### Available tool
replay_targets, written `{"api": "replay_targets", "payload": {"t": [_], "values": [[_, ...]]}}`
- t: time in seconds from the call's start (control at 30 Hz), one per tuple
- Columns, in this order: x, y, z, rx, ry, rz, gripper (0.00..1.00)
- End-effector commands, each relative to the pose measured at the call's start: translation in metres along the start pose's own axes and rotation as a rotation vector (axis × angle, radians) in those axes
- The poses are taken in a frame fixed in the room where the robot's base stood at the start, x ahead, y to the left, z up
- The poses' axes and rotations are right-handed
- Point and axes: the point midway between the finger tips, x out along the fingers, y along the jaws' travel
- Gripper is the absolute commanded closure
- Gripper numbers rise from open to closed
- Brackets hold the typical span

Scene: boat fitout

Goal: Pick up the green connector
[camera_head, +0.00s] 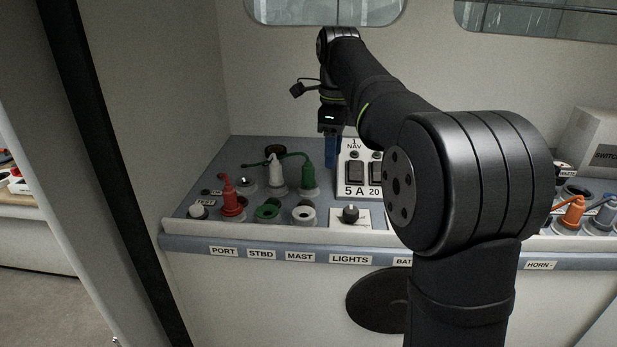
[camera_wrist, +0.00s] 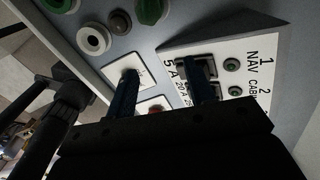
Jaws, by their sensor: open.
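The green connector (camera_head: 306,176) stands upright in a socket on the grey-blue panel, with a green cable arching left from its top. It is to the left of the white breaker plate. In the wrist view, a green part (camera_wrist: 152,10) at the top edge appears to be this connector, mostly cut off. My gripper (camera_head: 331,152) points down to the right of the green connector, by the breaker plate, and is apart from the connector. In the wrist view its two blue fingers (camera_wrist: 163,88) are spread with nothing held between them.
A white connector (camera_head: 276,171) stands just left of the green one, and a red connector (camera_head: 232,197) farther left. In front are a green ring socket (camera_head: 267,211), a white ring socket (camera_head: 303,213) and a rotary knob (camera_head: 349,214). The breaker plate (camera_head: 354,188) rises at the right.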

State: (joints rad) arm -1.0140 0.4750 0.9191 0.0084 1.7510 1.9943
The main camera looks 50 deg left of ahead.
Motion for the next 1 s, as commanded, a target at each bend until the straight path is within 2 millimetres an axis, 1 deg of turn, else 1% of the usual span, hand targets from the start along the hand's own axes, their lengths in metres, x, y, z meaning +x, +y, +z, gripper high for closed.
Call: {"api": "replay_targets", "payload": {"t": [0.03,0.1,0.2,0.27,0.37,0.57,0.7,0.83,1.0], "values": [[-0.003,-0.002,0.018,0.042,0.001,-0.003,0.51],[-0.007,-0.002,0.035,0.105,0.003,-0.005,0.51],[-0.010,-0.002,0.050,0.166,0.005,-0.006,0.51],[-0.011,-0.001,0.054,0.187,0.005,-0.007,0.51],[-0.006,-0.001,0.057,0.200,0.007,-0.006,0.51],[0.014,-0.001,0.056,0.200,0.006,-0.006,0.51],[0.037,-0.001,0.056,0.200,0.007,-0.005,0.51],[0.055,-0.001,0.056,0.200,0.007,-0.005,0.51],[0.063,-0.002,0.056,0.199,0.005,-0.007,0.51]]}}
